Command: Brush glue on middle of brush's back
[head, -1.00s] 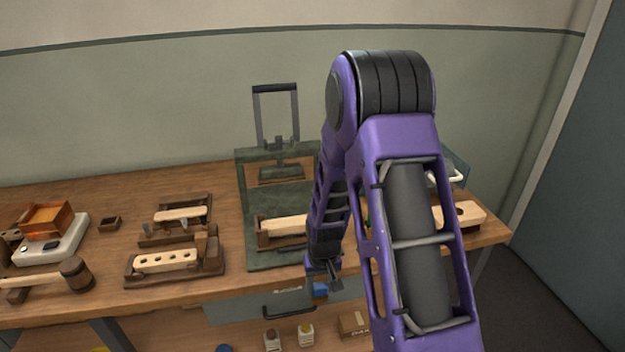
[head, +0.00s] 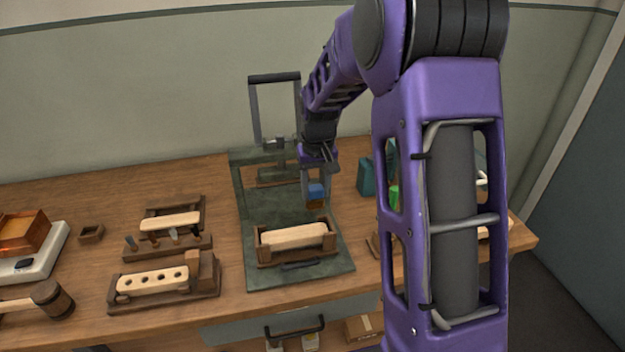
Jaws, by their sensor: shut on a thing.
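A pale wooden brush back (head: 294,236) lies lengthwise in a dark wooden cradle (head: 325,247) on the dark green press base (head: 262,282). No glue can be made out on its top. My gripper (head: 316,180) points down, shut on a small blue thing with a brown lower end, seemingly the glue brush (head: 316,193). It is held above and behind the right part of the brush back, apart from it in the picture. The fingertips are small and partly dark.
A press frame with a tall handle (head: 274,78) stands behind the cradle. A holed block (head: 152,280), a tool rack (head: 168,246) and a mallet (head: 48,298) are left. A teal container (head: 366,177) and a green thing (head: 394,195) are right, partly behind my arm.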

